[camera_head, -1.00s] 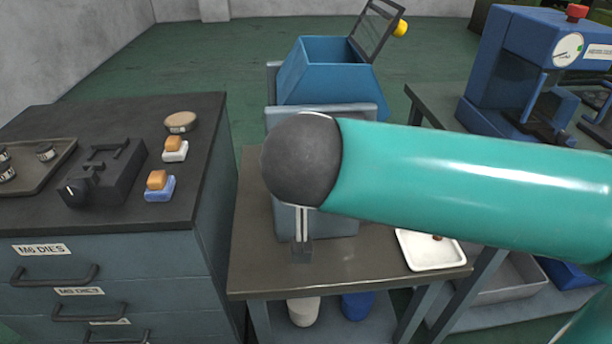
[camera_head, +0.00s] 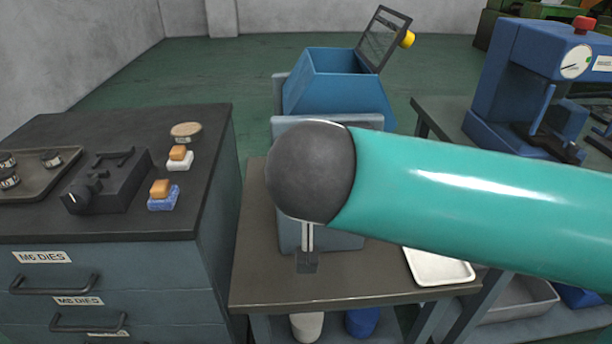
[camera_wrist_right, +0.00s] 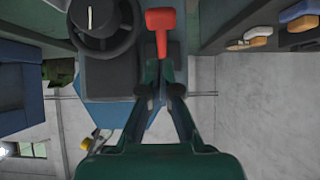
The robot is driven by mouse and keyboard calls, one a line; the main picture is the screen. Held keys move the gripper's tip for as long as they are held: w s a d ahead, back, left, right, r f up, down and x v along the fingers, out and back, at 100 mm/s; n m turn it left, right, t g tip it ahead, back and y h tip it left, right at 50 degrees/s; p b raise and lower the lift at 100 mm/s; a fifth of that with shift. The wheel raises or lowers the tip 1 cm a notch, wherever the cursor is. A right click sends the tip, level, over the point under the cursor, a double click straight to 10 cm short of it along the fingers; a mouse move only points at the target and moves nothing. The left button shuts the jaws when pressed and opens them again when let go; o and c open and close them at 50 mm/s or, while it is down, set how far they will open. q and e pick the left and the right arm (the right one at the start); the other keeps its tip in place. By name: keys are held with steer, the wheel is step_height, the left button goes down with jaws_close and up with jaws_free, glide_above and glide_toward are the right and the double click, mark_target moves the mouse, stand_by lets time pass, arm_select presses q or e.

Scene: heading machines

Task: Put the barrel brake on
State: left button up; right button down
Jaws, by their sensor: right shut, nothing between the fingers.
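The blue faceted barrel (camera_head: 335,90) stands behind the small table, with its framed lid (camera_head: 384,40) raised at the back. My teal right arm crosses in front of the machine and hides much of its front and my right gripper in the head view. In the right wrist view my right gripper (camera_wrist_right: 161,80) is shut and empty. A red lever (camera_wrist_right: 160,22) is just ahead of its fingertips; whether they touch is unclear. This lever may be the brake. A dark round wheel (camera_wrist_right: 104,18) sits left of it. My left gripper is not in view.
A drawer cabinet (camera_head: 105,225) stands left, with a dark tray, a black device and orange-topped blocks on it. A white tray (camera_head: 438,268) lies on the small table (camera_head: 270,285), partly behind my arm. A blue press (camera_head: 505,85) stands right.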

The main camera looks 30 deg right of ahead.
steer(key=s+f+p+v, duration=0.1)
steer(key=p+v, duration=0.1)
steer(key=v, duration=1.1)
steer(key=shift+w+a+f, duration=0.1)
steer(key=shift+w+a, duration=0.05)
steer(key=shift+a, duration=0.05)
steer(key=w+a+f+n+g+y, duration=0.1)
steer(key=w+a+f+n+g, duration=0.15)
steer(key=f, duration=0.75)
steer(key=w+a+f+n+g+y, duration=0.1)
steer(key=w+a+f+n+g, duration=0.15)
steer(key=f, duration=0.65)
steer(key=w+a+f+n+g+y, duration=0.1)
steer(key=a+f+n+y, duration=0.15)
steer(key=f, duration=0.75)
steer(key=s+d+f+m+g+y, duration=0.15)
steer(key=s+f, duration=0.25)
steer(key=f, duration=0.6)
steer(key=s+d+f+m+g+y, duration=0.1)
steer(key=s+d+f+m, duration=0.15)
steer(key=f, duration=0.75)
steer(key=s+d+f+m+g+y, duration=0.1)
steer(key=s+f, duration=0.3)
steer(key=f, duration=0.7)
step_height(320, 180, up, 14)
steer(key=p, duration=1.3)
steer(key=shift+w+a+r+t+p, duration=0.2)
steer(key=shift+w+a+t+p, duration=0.1)
steer(key=shift+w+t, duration=0.1)
